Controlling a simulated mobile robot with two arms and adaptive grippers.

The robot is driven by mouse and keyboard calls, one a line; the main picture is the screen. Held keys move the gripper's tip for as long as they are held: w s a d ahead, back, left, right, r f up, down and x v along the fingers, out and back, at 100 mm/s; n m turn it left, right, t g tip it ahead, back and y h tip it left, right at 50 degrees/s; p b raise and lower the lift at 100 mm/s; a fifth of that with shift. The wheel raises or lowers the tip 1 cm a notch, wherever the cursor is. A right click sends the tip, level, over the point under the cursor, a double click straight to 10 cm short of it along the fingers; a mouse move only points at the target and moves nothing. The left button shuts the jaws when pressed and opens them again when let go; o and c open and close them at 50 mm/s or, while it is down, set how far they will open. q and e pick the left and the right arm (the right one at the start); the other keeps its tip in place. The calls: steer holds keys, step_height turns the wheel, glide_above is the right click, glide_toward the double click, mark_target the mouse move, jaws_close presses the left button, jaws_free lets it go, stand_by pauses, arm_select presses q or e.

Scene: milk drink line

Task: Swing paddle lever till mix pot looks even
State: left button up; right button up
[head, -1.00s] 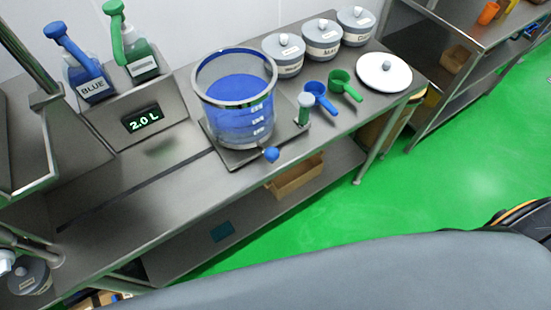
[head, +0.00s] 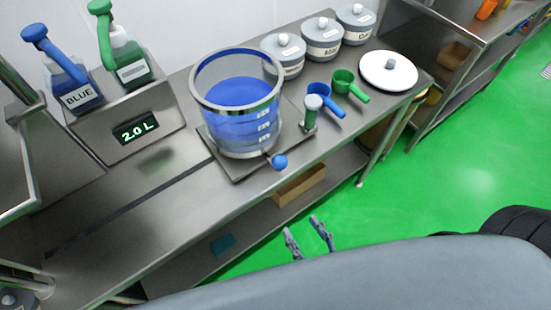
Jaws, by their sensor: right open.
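The mix pot (head: 238,110) is a clear vessel with a metal rim, standing on a metal base plate on the bench. The liquid in it (head: 237,93) looks blue all over, with no streaks that I can make out. A short lever with a blue ball knob (head: 279,162) sticks out low at the pot's front. A green post with a grey cap (head: 311,112) stands at the plate's right; I cannot tell which one is the paddle lever. My right gripper (head: 307,236) is open and empty, below and in front of the bench. My left gripper is out of view.
A blue dispenser (head: 77,85) and a green one (head: 129,60) stand behind a display reading 2.0 L (head: 138,132). Blue (head: 324,97) and green (head: 346,85) scoops, lidded jars (head: 322,42) and a white lid (head: 388,69) lie right of the pot. The bench front left is clear.

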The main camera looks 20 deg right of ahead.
steer(key=m+t, duration=0.1)
steer(key=t, duration=0.1)
glide_toward(284, 168)
steer(key=s, duration=0.2)
steer(key=shift+h, duration=0.3)
steer(key=w, duration=0.4)
steer(key=w+a+p, duration=0.1)
steer(key=w, duration=0.3)
steer(key=w+a+p, duration=0.1)
steer(key=w, duration=0.3)
steer(key=shift+w+f, duration=0.1)
steer(key=shift+w, duration=0.05)
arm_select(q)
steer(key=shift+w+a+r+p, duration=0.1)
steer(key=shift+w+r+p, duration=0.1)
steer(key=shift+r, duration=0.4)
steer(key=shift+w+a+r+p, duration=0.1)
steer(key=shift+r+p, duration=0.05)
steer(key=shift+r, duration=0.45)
arm_select(e)
steer(key=shift+w+a+f, duration=0.1)
steer(key=shift+w+a, duration=0.05)
steer(key=shift+w, duration=0.55)
steer(key=shift+c, duration=0.4)
jaws_close()
